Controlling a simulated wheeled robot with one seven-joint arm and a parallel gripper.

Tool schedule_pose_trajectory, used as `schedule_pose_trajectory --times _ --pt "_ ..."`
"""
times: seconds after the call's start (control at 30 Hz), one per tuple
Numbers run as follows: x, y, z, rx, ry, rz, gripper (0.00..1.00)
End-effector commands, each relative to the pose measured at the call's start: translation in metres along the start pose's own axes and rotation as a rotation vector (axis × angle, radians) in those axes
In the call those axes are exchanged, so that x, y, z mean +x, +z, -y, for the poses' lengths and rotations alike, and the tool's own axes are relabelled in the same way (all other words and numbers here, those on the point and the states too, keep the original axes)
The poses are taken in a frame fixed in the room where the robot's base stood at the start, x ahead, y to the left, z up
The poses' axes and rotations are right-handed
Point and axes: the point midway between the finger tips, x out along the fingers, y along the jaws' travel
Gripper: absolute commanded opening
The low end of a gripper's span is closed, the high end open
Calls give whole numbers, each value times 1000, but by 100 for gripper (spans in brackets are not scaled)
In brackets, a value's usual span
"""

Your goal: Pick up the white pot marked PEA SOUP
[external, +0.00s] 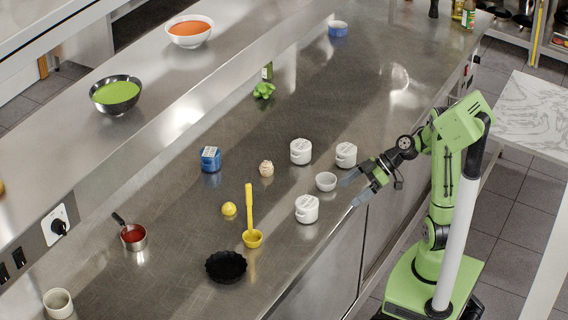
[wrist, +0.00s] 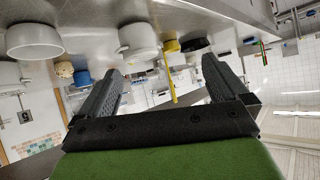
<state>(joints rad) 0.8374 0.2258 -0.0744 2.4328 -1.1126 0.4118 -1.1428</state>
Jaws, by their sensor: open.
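Three white lidded pots stand on the steel counter in the external view: a back left pot (external: 301,151), a back right pot (external: 346,155) and a front pot (external: 307,208). Their labels are too small to read, so I cannot tell which says PEA SOUP. My gripper (external: 353,192) is open and empty at the counter's front edge, right of the front pot and apart from it. In the wrist view, where the scene appears upside down, a white pot (wrist: 138,38) shows beyond and between the open fingers.
A small white bowl (external: 326,181) stands between the pots, close to my gripper. A yellow ladle (external: 250,215), a lemon (external: 229,209), a black dish (external: 226,266) and a blue tin (external: 210,159) are further left.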

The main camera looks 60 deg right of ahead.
Motion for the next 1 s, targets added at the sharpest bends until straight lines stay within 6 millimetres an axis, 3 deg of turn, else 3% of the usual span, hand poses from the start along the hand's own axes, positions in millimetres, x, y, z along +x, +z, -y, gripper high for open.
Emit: schedule_pose_trajectory --times 0.03,0.1,0.23,0.6,0.77,1.0 --pt "-2 7 -16 -5 24 -79 100" --pt "-9 7 -29 -35 56 -161 100" --pt "-6 2 -36 -61 75 -211 100" --pt "79 -16 -40 -62 68 -205 100" --pt "96 -20 -42 -60 70 -205 100" --pt "136 -29 -45 -61 71 -205 100"
